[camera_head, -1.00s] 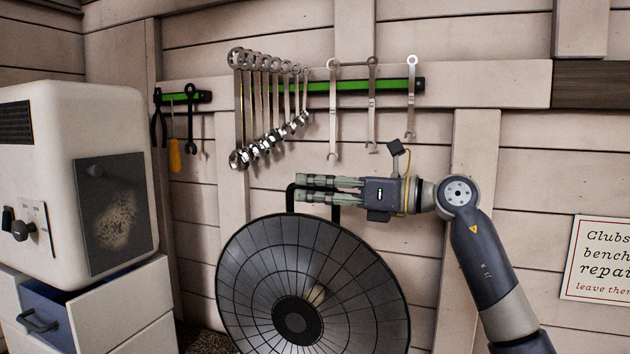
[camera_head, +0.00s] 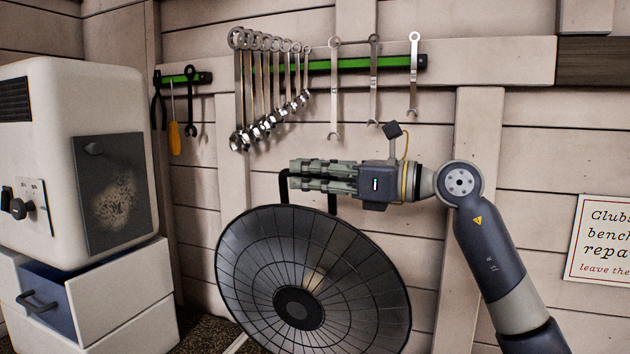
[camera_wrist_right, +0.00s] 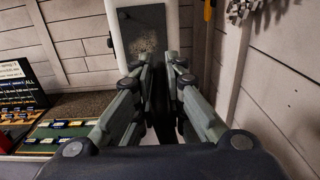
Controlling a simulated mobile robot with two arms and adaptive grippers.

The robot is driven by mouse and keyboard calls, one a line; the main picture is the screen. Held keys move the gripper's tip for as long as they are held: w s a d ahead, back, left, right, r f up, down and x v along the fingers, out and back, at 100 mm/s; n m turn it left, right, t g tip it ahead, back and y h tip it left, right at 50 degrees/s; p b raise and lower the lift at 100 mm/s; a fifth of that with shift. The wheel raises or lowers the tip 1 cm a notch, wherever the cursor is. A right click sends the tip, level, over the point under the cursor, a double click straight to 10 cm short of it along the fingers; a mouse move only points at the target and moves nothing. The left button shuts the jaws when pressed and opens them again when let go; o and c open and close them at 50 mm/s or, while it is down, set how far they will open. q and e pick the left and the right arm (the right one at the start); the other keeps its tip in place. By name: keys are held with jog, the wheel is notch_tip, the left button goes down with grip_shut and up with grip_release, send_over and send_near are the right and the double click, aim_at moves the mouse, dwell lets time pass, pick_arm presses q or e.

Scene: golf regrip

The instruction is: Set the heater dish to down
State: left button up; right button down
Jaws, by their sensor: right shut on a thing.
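The heater dish (camera_head: 250,262) is a large round dark dish with radial ribs and a black hub (camera_head: 298,308). It stands in front of the wall, its face tilted somewhat upward toward the head camera. A black loop handle (camera_head: 284,188) rises behind its top rim. My right gripper (camera_head: 296,175) comes in from the right and is shut on this handle above the rim. In the right wrist view its fingers (camera_wrist_right: 162,92) flank a dark bar, mostly hidden between them. My left gripper is in neither view.
A white cabinet with a dark panel (camera_head: 112,195) stands on a drawer unit (camera_head: 120,302) at the left. Several wrenches (camera_head: 268,95) hang on a green wall strip above my gripper. A sign (camera_head: 598,240) is on the wall at right.

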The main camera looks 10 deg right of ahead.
jog(key=shift+s+a+f+n+b, duration=0.7)
jog(key=shift+s+f, duration=0.05)
jog(key=shift+s, duration=0.25)
jog(key=c, duration=1.7)
grip_release()
jog(key=shift+o, duration=0.5)
jog(key=shift+s, duration=0.1)
jog(key=shift+d, duration=0.2)
jog(key=v, duration=1.1)
jog(key=shift+s+d, duration=0.2)
jog(key=shift+s, duration=0.1)
